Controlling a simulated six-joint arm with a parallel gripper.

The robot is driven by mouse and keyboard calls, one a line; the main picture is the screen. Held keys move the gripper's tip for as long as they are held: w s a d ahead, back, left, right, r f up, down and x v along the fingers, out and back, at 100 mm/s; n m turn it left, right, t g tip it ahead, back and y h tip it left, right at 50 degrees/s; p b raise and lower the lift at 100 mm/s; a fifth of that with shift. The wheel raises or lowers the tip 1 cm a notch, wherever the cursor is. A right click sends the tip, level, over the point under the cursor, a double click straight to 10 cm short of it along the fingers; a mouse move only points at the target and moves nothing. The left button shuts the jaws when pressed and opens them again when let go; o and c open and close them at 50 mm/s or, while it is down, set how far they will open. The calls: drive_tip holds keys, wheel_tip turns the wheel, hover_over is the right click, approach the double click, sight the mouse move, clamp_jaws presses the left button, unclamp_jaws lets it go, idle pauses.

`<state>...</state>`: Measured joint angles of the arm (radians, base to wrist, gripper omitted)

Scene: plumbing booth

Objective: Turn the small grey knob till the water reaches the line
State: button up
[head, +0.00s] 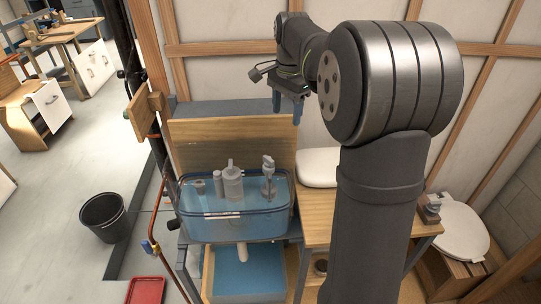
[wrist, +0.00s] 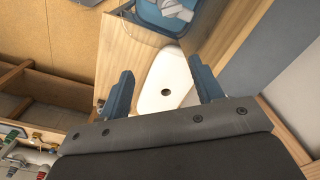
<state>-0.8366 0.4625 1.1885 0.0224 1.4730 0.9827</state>
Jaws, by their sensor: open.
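The clear tank (head: 236,232) stands on a bench in the head view, with bluish water inside. A pale line (head: 222,216) crosses its front; I cannot tell exactly where the water surface lies against it. Inside stand a grey central column (head: 233,184) and a valve with a grey top (head: 268,163). I cannot tell for certain which part is the small grey knob. My gripper (head: 287,112) is open and empty, above and right of the tank. In the wrist view, my fingers (wrist: 162,70) are apart, and part of the tank (wrist: 145,14) shows at the top edge.
A white lid with a hole (wrist: 165,80) lies on the wooden bench below my gripper, right of the tank. A wooden board (head: 200,145) stands behind the tank. A copper pipe (head: 157,205) runs at its left.

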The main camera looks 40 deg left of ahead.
hover_over(268, 159)
wheel_tip(268, 159, down, 17)
drive_tip(key=shift+w+f, duration=0.1)
idle(0.4)
drive_tip(key=c, duration=1)
